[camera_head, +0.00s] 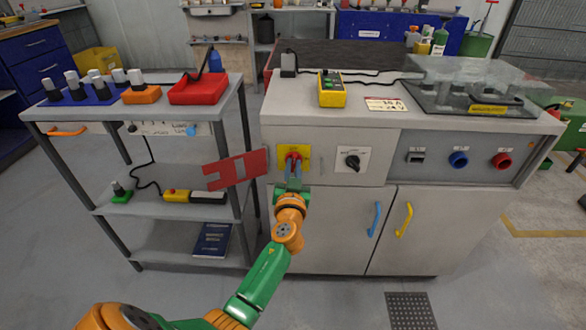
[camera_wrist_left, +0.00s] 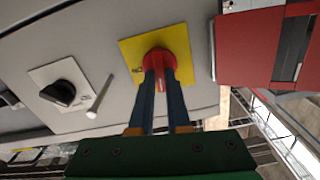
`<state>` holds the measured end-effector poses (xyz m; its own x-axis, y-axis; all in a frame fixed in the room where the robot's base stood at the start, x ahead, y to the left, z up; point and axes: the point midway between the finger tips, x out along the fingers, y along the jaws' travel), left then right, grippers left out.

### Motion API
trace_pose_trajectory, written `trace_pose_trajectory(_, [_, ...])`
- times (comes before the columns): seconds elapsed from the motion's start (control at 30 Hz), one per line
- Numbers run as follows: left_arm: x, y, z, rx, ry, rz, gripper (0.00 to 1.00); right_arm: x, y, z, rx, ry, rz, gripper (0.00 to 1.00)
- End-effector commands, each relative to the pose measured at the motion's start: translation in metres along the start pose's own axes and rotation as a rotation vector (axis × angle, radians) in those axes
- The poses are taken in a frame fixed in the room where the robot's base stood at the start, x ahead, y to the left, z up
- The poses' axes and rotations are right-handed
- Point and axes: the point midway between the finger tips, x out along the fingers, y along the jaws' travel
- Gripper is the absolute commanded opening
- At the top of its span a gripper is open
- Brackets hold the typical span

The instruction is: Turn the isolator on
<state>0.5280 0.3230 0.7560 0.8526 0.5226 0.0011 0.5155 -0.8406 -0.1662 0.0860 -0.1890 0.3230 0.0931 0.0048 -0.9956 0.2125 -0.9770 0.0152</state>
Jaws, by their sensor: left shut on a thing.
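The isolator is a red rotary handle (camera_wrist_left: 158,60) on a yellow square plate (camera_head: 305,152) on the front of the grey cabinet. The plate also shows in the left wrist view (camera_wrist_left: 188,47). My left gripper (camera_head: 293,164) reaches up from below, its fingers shut on the red handle; it also shows in the left wrist view (camera_wrist_left: 160,80). The fingers hide part of the handle. A red plate with cut-outs (camera_head: 236,170) sits just left of the yellow plate. My right gripper is not in view.
A black rotary knob (camera_head: 352,160) sits on a white plate right of the isolator. A shelf trolley (camera_head: 130,110) stands on the left. Blue (camera_head: 374,218) and yellow (camera_head: 404,219) door handles stick out below.

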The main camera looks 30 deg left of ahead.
Motion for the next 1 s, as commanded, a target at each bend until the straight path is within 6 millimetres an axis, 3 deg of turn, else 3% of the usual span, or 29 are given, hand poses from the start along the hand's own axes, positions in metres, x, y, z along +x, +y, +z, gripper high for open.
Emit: trace_pose_trajectory(1.0, [0.0000, 0.0041, 0.0026, 0.956, -0.002, 0.000, 0.00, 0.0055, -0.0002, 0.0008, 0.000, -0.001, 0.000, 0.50])
